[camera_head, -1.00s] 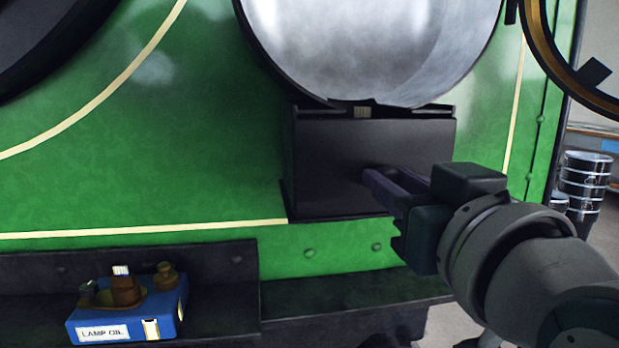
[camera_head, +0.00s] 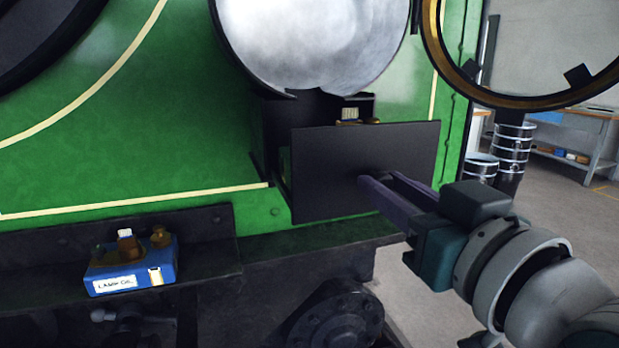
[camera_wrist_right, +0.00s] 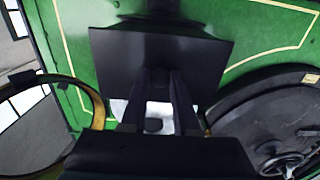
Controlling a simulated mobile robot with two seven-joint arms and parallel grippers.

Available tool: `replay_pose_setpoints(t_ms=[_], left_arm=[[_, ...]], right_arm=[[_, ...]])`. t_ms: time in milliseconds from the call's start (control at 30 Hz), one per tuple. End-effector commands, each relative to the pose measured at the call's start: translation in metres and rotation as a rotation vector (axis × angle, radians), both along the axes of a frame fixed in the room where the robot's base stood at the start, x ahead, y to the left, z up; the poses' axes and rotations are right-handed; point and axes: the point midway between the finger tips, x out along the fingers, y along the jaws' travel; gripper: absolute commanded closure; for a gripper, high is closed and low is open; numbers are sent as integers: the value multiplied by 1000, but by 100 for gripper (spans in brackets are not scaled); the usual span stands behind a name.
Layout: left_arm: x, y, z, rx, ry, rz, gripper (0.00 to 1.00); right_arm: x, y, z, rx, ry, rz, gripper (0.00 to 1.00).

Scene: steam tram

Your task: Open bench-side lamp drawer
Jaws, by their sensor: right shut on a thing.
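The lamp drawer (camera_head: 330,160) has a flat black front and sits below the large round silver lamp (camera_head: 315,40) on the green tram front. The drawer stands part way out of its dark housing, with a gap behind its front panel. A small pale item with a brass-coloured base (camera_head: 350,115) shows just above its top edge. My right gripper (camera_head: 370,188) is shut at the middle of the drawer front; its fingertips hide the handle. The drawer front also shows in the right wrist view (camera_wrist_right: 205,60), with the fingers against it. My left gripper is not in view.
An open round brass-edged rim (camera_head: 440,60) hangs at upper right. Metal drums (camera_head: 512,150) and a workbench (camera_head: 575,150) stand behind on open grey floor.

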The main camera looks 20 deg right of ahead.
Motion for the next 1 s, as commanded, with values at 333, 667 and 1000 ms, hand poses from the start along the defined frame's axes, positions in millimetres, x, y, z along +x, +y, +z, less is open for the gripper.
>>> replay_pose_setpoints(t_ms=[333, 667, 1000], left_arm=[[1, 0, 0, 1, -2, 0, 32], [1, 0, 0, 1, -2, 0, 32], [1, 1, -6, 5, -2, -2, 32]], right_arm=[[0, 0, 0, 0, 0, -1, 42], [-4, 0, 0, 0, 0, -1, 41], [-60, -2, -2, -1, 3, 0, 41]])
